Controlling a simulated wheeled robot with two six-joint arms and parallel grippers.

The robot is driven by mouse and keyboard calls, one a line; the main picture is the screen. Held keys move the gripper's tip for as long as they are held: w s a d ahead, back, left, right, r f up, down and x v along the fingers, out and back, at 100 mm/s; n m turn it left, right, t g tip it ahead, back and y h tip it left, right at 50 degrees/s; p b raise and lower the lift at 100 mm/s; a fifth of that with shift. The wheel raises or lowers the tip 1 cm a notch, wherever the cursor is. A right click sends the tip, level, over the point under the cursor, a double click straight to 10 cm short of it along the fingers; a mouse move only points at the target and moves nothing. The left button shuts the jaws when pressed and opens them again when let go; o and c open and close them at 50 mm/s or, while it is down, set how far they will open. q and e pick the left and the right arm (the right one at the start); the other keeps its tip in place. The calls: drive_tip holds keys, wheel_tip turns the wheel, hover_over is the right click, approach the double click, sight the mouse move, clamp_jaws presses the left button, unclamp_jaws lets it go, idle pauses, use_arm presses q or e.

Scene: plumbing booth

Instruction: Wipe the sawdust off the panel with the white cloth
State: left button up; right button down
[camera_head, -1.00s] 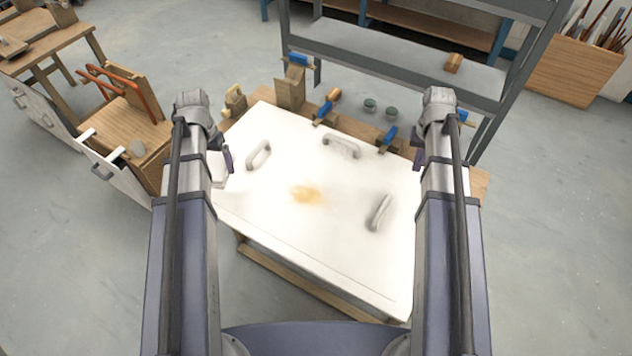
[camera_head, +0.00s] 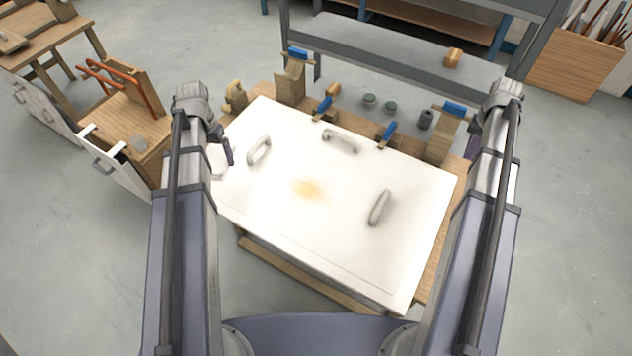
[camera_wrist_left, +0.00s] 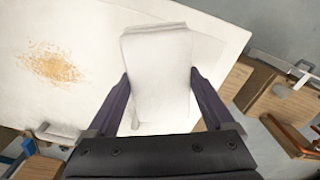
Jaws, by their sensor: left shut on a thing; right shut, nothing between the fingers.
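The white panel (camera_head: 330,255) lies flat on a wooden bench. A tan sawdust patch (camera_head: 307,188) lies near its middle, and it also shows in the left wrist view (camera_wrist_left: 52,66). My left gripper (camera_head: 228,152) is at the panel's left edge. In the left wrist view, its fingers (camera_wrist_left: 160,92) are shut on the folded white cloth (camera_wrist_left: 158,60), to the right of the sawdust and apart from it. My right gripper (camera_head: 473,146) is shut and empty beyond the panel's right edge, mostly hidden by my arm.
Grey handles stand on the panel at left (camera_head: 259,150), back (camera_head: 341,141) and right (camera_head: 380,208). A wooden stand with red-orange pipes (camera_head: 130,95) is at left. The panel's front is clear.

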use_arm(q)
drive_tip(key=b, duration=0.4)
hover_over(228, 185)
drive_tip(key=shift+f, duration=2.1)
use_arm(e)
approach(453, 180)
use_arm(q)
drive_tip(key=shift+f+b, duration=2.8)
drive_tip(key=shift+f, duration=0.2)
use_arm(e)
drive_tip(key=shift+f, duration=2.9)
use_arm(q)
wheel_tip(453, 180, up, 6)
drive_tip(key=p, duration=0.6)
use_arm(e)
wheel_tip(453, 180, up, 6)
use_arm(q)
drive_tip(key=shift+r, duration=0.15)
use_arm(e)
drive_tip(key=shift+r, duration=0.15)
use_arm(q)
wheel_tip(453, 180, up, 12)
drive_tip(key=p, duration=1.2)
use_arm(e)
wheel_tip(453, 180, up, 12)
